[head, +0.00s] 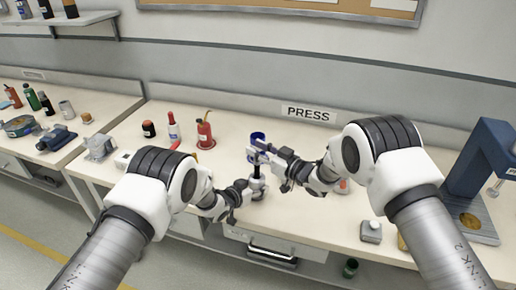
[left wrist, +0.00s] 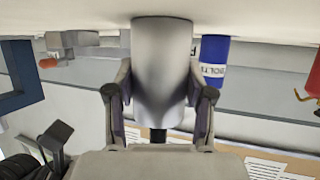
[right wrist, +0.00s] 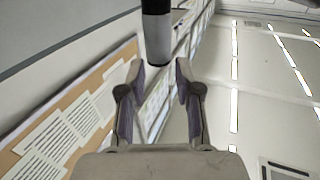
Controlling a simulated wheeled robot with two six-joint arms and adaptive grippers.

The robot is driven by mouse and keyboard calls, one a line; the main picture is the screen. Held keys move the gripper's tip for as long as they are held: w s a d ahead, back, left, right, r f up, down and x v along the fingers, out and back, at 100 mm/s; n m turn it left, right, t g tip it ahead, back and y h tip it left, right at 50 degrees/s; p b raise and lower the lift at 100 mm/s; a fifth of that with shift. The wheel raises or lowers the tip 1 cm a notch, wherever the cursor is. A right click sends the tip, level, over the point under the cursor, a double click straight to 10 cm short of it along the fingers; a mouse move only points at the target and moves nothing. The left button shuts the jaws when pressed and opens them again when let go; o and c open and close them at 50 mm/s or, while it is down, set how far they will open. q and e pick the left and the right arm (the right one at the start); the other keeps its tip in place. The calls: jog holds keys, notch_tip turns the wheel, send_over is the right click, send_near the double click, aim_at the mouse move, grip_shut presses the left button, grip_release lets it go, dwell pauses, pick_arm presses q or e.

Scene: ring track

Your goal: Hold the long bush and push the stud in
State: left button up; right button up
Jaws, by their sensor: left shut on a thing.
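The long bush (left wrist: 162,60) is a smooth silver cylinder. My left gripper (left wrist: 160,95) is shut around it, with one finger on each side. The bush also shows in the head view (head: 258,186), at the front of the bench. A dark stud (left wrist: 158,135) sticks out of the bush's end in the left wrist view. In the head view the right gripper is above the left one.
A blue bolts cup (head: 257,137) stands behind the grippers. A red can (head: 205,135) and bottles stand to the left. A blue press (head: 483,165) stands at the right, with a small grey block (head: 371,232) nearer the front edge.

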jog(key=shift+r, duration=0.15)
jog(key=v, duration=1.2)
jog(key=shift+r, duration=0.45)
pick_arm(q)
jog(key=o, duration=1.4)
